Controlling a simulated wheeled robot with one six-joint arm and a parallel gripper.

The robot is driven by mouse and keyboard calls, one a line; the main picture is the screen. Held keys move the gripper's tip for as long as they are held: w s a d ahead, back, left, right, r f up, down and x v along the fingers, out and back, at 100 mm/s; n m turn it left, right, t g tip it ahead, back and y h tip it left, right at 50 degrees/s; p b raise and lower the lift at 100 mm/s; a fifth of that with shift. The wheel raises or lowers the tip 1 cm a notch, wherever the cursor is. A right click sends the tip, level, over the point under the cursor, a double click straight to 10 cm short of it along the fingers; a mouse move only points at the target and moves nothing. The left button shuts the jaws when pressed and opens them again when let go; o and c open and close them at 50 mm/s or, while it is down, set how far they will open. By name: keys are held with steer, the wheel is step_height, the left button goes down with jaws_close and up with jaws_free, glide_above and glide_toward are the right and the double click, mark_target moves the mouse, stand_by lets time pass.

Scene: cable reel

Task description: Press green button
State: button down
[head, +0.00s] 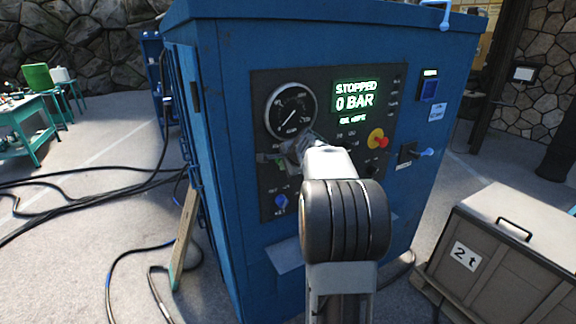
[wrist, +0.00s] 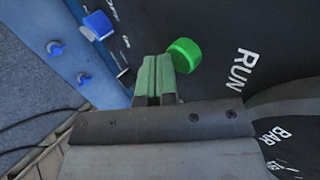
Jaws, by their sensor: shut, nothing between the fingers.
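A round green button (wrist: 184,55) shows in the wrist view on a dark panel, with the word RUN printed beside it. My gripper (wrist: 158,62) is shut and empty, its green fingertips right beside the button's left edge. I cannot tell whether they touch it. The green button cannot be made out there. The display (head: 356,96) reads STOPPED and 0 BAR.
A round gauge (head: 291,110), a red knob on yellow (head: 377,140), a blue knob (head: 281,201) and a blue-handled switch (head: 424,153) surround my arm. A crate marked 2 t (head: 500,290) stands at right. Black cables (head: 80,190) lie on the floor at left.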

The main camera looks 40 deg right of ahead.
steer(key=shift+w+d+r+p, duration=0.1)
steer(key=shift+w+r+p, duration=0.15)
steer(key=shift+w+p, duration=0.4)
steer(key=s+f+b+v, duration=0.2)
steer(key=b+v, duration=0.1)
steer(key=v, duration=1)
steer(key=shift+b, duration=0.3)
